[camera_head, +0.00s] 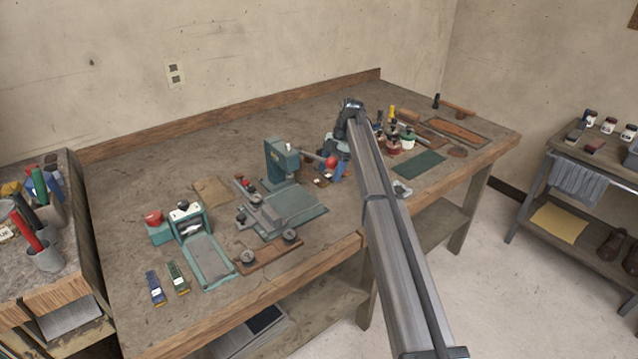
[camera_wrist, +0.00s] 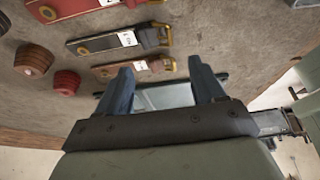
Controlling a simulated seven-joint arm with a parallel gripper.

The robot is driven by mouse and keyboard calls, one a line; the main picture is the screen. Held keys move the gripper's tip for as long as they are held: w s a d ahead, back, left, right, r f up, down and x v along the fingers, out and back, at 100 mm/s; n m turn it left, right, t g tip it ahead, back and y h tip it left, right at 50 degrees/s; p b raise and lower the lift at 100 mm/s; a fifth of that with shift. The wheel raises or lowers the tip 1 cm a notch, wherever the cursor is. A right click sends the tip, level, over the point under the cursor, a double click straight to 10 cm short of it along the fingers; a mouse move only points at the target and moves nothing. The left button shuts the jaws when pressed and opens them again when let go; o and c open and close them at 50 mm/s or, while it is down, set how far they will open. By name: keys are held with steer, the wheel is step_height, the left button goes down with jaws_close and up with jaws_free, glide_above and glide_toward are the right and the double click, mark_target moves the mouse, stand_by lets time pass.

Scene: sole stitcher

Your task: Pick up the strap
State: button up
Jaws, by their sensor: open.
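Several buckled straps lie on the worktop in the wrist view. A brown strap (camera_wrist: 118,70) with a white tag and brass buckle is nearest my gripper. A black strap (camera_wrist: 98,44) with a tag and brass buckle lies beyond it, and a red-brown strap (camera_wrist: 75,9) is at the top edge. My gripper (camera_wrist: 162,80) is open, its two blue-grey fingers apart, with no strap between them. The brown strap's buckle end lies just beyond the gap between the fingertips. In the head view the straps are too small or hidden to tell apart near my arm.
A pale grey-blue flat item (camera_wrist: 168,97) shows between the fingers. In the head view, a teal stitching machine (camera_head: 283,160) stands left of my arm, and a green mat (camera_head: 418,164) lies right. The bench's back left is clear.

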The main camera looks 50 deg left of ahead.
steer(key=shift+x, duration=1.4)
steer(key=shift+c, duration=0.5)
steer(key=c, duration=1)
